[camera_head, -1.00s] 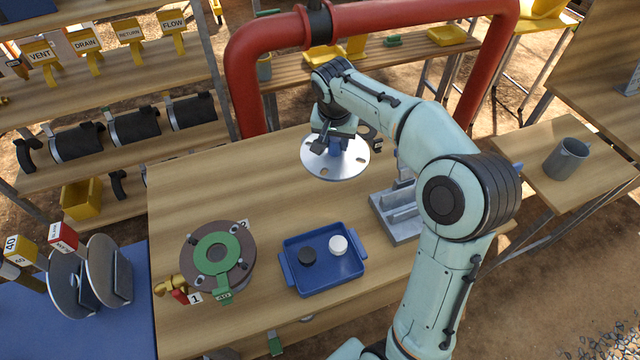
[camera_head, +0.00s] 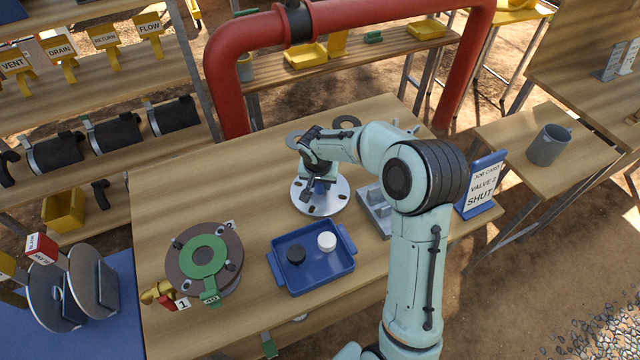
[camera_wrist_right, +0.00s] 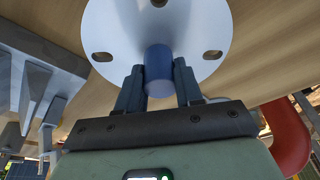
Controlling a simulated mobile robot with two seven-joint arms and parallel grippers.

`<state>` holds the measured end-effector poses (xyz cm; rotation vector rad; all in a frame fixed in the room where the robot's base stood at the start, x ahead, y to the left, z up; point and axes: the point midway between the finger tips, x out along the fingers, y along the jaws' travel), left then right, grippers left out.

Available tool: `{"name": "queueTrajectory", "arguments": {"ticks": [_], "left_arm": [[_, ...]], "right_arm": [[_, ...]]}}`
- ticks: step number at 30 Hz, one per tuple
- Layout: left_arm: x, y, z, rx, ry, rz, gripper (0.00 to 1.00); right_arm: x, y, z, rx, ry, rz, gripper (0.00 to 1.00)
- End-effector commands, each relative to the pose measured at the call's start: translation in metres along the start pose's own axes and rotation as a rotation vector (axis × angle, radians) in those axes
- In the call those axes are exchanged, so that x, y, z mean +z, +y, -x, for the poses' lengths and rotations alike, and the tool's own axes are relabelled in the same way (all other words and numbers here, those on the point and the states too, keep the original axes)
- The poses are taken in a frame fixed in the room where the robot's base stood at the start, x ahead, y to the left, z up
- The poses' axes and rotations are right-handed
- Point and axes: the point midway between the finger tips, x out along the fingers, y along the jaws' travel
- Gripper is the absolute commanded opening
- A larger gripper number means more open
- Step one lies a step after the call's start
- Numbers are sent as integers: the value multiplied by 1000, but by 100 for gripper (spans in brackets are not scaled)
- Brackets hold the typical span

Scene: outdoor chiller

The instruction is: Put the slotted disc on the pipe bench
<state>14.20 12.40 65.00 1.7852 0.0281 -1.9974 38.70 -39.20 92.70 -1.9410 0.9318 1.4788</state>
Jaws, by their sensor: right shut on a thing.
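The slotted disc (camera_head: 328,205) is a pale metal plate with slots near its rim and a blue knob (camera_wrist_right: 159,72) at its centre. My right gripper (camera_head: 320,180) is shut on the knob from above; in the right wrist view the fingers (camera_wrist_right: 158,88) stand on either side of it. The disc is level, low over or on the wooden bench (camera_head: 180,200) in front of the red pipe (camera_head: 225,85); I cannot tell whether it touches. Part of it is hidden by the gripper. My left gripper is not in view.
A blue tray (camera_head: 325,287) with a black and a white puck lies just in front of the disc. A grey slotted stand (camera_head: 372,208) is close on its right, beside a job card (camera_head: 482,187). A flange with a green ring (camera_head: 175,262) stands front left. Bench left of the disc is clear.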

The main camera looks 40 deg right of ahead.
Motion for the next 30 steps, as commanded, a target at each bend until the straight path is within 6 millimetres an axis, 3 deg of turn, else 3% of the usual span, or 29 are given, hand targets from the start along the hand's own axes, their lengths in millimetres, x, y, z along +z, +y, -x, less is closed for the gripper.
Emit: {"name": "queueTrajectory", "arguments": {"ticks": [3,15,16,18,30], "left_arm": [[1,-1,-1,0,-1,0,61],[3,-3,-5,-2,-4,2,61],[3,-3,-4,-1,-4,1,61],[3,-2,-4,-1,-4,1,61],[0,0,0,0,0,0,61]], "right_arm": [[3,0,-11,-2,2,0,0],[4,0,-15,-2,3,0,0],[4,0,-15,0,0,0,45],[4,0,-14,0,0,0,61],[2,-1,-6,-3,4,-1,61]]}}
